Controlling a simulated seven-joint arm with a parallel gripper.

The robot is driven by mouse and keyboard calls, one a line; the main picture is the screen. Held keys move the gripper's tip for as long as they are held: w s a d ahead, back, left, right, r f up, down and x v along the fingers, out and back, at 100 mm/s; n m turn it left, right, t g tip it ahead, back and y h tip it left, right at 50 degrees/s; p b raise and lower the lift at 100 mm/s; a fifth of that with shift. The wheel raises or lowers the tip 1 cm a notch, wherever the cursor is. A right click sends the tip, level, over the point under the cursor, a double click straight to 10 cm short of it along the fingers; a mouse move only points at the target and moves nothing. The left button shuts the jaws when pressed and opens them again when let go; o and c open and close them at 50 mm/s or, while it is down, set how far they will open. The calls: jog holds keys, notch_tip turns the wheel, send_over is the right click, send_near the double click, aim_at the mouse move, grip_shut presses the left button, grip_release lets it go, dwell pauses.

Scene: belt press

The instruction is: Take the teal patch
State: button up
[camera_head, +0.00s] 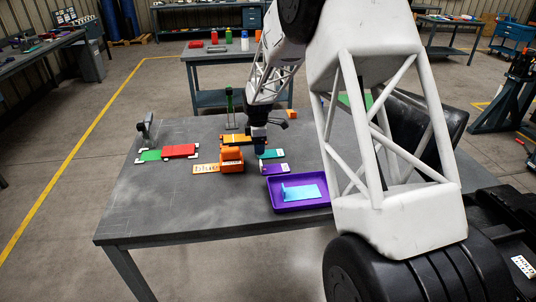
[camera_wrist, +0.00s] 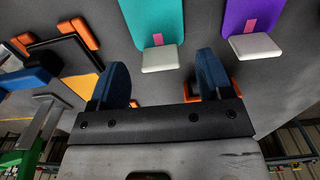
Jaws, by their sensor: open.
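The teal patch (camera_wrist: 152,18) is a flat teal strip with a small pink stripe and a white tab (camera_wrist: 161,59) at its near end. In the wrist view it lies ahead of my gripper (camera_wrist: 162,78), its tab showing in line with the gap between the blue fingers. The fingers are apart with nothing between them. In the head view the teal patch (camera_head: 272,154) lies flat on the table just right of my gripper (camera_head: 259,148). A similar purple patch (camera_wrist: 252,18) with a white tab lies beside it.
A purple tray (camera_head: 273,207) holding a light blue sheet (camera_head: 302,192) stands in front. An orange block (camera_head: 231,158) stands left of my gripper, beside a wooden "blue" sign (camera_head: 206,169). The table's front left is clear.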

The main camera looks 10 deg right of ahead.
jog(key=shift+f, duration=1)
jog(key=shift+c, duration=0.4)
jog(key=c, duration=0.9)
jog(key=shift+r, duration=5)
